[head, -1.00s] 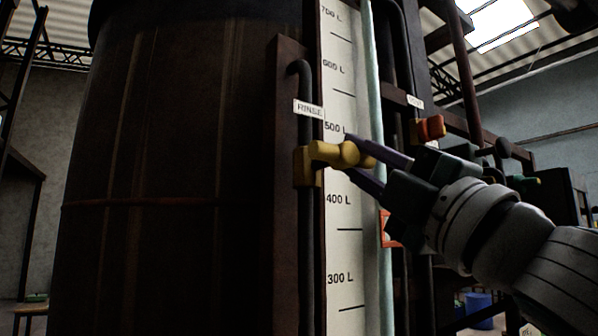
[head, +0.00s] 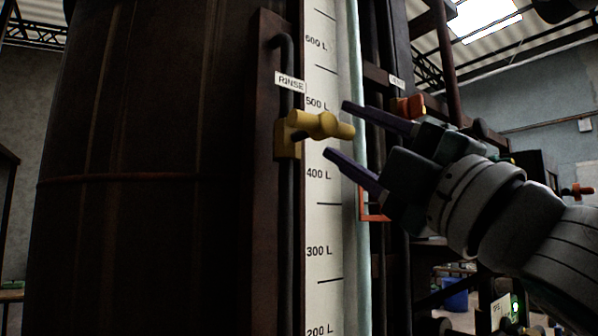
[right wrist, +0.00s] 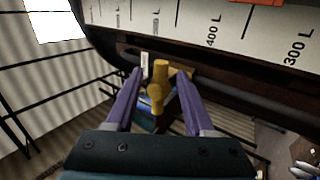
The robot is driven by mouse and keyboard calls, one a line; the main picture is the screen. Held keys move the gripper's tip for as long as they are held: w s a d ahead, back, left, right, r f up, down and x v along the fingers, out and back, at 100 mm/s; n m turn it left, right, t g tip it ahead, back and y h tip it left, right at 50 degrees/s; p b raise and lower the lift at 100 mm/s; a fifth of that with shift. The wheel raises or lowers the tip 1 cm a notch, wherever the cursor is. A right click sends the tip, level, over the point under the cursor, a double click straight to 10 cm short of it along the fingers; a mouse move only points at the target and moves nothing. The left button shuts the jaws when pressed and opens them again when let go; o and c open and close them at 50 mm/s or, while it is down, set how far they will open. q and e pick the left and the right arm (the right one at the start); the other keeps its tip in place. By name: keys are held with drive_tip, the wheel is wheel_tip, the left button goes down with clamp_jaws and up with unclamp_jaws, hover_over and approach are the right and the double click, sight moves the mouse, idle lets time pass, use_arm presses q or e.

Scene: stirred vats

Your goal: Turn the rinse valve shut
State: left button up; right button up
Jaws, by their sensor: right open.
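The rinse valve has a yellow body (head: 284,140) on a dark vertical pipe, below a white RINSE label (head: 290,82). Its yellow handle (head: 322,124) points right, across the pipe and over the level scale. My right gripper (head: 337,129) is open, with one purple finger above and one below the handle's outer end. In the right wrist view the handle (right wrist: 156,92) shows between the two spread fingers (right wrist: 160,73), with gaps on both sides. My left gripper is out of view.
The white level scale (head: 322,225) runs up the large dark vat (head: 130,200) behind the gripper. A pale vertical tube (head: 352,60) stands beside it. An orange valve (head: 408,106) is just behind my right gripper. Another orange valve (head: 578,190) is at the far right.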

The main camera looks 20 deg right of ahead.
drive_tip(key=b+v, duration=0.3)
drive_tip(key=v, duration=0.4)
drive_tip(key=shift+b, duration=0.3)
drive_tip(key=shift+s+f, duration=0.1)
drive_tip(key=shift+f, duration=0.05)
